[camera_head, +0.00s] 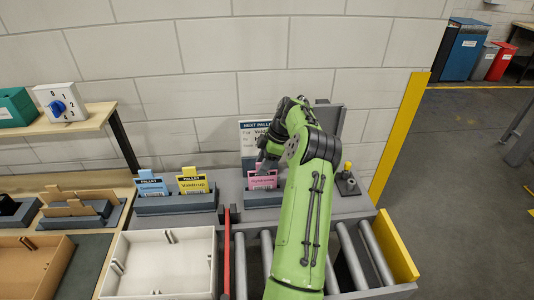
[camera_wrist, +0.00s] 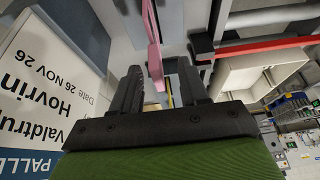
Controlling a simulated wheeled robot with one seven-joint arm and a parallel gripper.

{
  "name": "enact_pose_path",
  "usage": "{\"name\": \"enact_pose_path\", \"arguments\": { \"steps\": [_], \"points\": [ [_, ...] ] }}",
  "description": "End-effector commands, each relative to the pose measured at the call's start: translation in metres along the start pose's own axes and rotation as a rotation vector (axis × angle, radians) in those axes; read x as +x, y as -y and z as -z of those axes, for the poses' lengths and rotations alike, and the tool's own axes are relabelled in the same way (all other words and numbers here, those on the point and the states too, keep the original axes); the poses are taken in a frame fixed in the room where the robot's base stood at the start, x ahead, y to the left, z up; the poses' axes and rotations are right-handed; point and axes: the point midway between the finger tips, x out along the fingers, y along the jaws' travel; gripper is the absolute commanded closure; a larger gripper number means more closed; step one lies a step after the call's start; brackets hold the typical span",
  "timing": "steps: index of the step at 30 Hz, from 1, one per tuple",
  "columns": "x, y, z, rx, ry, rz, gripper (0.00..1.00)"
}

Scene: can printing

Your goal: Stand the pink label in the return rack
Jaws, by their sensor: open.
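The pink label (camera_head: 262,181) stands upright in a small grey holder below the white sign, at the middle of the grey bench. My gripper (camera_head: 268,164) is above it, near its top edge. In the wrist view the pink label (camera_wrist: 153,45) shows edge-on, its tab reaching between the spread fingers of my gripper (camera_wrist: 160,70). Gaps show beside the tab, and the jaws are open. A grey rack (camera_head: 176,207) to the left holds a blue label (camera_head: 151,187) and a yellow label (camera_head: 192,184). No marking shows which holder is the return rack.
The sign (camera_head: 250,134) stands close behind the pink label. A red bar (camera_head: 227,250) and rollers (camera_head: 375,250) lie in front, with a white tray (camera_head: 160,262) at left. A yellow post (camera_head: 400,135) bounds the right side.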

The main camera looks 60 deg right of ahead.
Motion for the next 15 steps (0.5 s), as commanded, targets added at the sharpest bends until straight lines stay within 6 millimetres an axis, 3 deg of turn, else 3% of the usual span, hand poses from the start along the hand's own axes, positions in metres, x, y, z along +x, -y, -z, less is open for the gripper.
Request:
{"name": "enact_pose_path", "arguments": {
  "steps": [15],
  "points": [
    [-0.14, 0.001, 0.004, 0.002, 0.006, -0.017, 0.56]
  ]
}}
